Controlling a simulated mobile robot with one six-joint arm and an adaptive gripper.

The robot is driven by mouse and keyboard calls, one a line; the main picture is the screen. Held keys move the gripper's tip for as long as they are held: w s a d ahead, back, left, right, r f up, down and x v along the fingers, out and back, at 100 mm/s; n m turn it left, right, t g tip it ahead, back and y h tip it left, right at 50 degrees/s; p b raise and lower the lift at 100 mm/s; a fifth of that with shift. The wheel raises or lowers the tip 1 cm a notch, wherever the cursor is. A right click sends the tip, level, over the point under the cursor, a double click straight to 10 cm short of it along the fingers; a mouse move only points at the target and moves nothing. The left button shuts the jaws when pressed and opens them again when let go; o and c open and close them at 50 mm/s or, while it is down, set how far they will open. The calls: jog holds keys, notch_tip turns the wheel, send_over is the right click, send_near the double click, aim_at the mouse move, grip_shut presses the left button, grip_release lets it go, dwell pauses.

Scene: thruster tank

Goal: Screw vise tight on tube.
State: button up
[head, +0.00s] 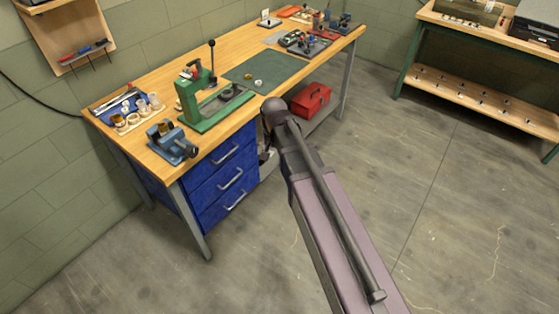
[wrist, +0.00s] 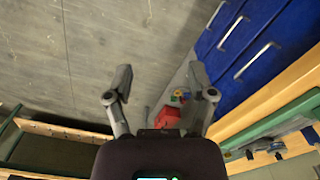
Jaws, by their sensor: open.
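A small blue vise (head: 172,142) stands at the near left corner of the wooden workbench (head: 150,85). I cannot make out a tube in its jaws at this size. My gripper is mostly hidden behind my own arm in the head view, beside the bench's front edge. In the wrist view my gripper (wrist: 160,78) is open, its two fingers wide apart with nothing between them. It is apart from the vise, off to the right of it in the head view.
A green press (head: 212,107) stands right of the vise. A tray of small cups (head: 128,122) is behind the vise. Blue drawers (head: 224,180) hang under the bench, and a red toolbox (head: 311,99) sits on its lower shelf. Open floor (head: 440,200) lies to the right.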

jog(key=shift+s+d+f, duration=0.2)
jog(key=shift+d, duration=0.2)
jog(key=shift+s+d+f, duration=0.15)
jog(key=shift+d, duration=0.25)
notch_tip(320, 180, up, 11)
jog(key=m+p, duration=0.5)
jog(key=p, duration=0.6)
send_over(190, 147)
jog(key=shift+r, duration=0.2)
jog(key=shift+f, duration=0.2)
notch_tip(190, 147, down, 14)
jog(key=b, duration=1.3)
jog(key=shift+r+b, duration=0.25)
jog(key=shift+b, duration=0.15)
